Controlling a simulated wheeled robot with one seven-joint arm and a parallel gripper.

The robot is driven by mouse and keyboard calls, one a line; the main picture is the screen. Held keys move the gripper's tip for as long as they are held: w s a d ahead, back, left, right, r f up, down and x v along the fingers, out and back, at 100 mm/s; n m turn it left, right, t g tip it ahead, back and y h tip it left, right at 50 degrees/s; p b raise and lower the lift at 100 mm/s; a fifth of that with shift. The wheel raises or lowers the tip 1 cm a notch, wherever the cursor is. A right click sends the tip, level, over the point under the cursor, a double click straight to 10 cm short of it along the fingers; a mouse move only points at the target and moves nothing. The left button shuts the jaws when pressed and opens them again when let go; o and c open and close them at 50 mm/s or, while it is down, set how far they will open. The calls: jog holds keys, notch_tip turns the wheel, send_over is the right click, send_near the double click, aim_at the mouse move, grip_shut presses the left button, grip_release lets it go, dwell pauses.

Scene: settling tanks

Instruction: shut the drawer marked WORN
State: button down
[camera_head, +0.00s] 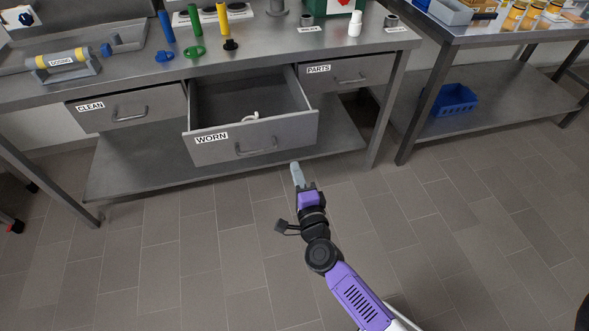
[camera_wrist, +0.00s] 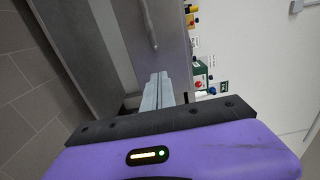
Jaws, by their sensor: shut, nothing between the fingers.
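The drawer marked WORN (camera_head: 212,148) is pulled out from the middle of the steel bench, with a small white curved item (camera_head: 251,117) inside it. Its bar handle (camera_head: 256,148) is on the front face. My gripper (camera_head: 296,168) is shut and empty, in front of and below the drawer's right end in the head view. In the wrist view the shut fingers (camera_wrist: 157,90) point toward a grey panel with a bar handle (camera_wrist: 149,25). I cannot tell whether the fingertips touch the drawer front.
The drawers marked CLEAN (camera_head: 140,110) and PARTS (camera_head: 345,75) look shut on either side. A lower shelf (camera_head: 140,170) runs under the bench. A second table with a blue bin (camera_head: 455,100) stands at right. The tiled floor in front is clear.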

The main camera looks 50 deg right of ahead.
aim_at(284, 135)
jog(key=b+x, duration=0.1)
jog(key=x, duration=1)
jog(key=shift+w+d, duration=0.2)
jog(key=shift+w, duration=0.05)
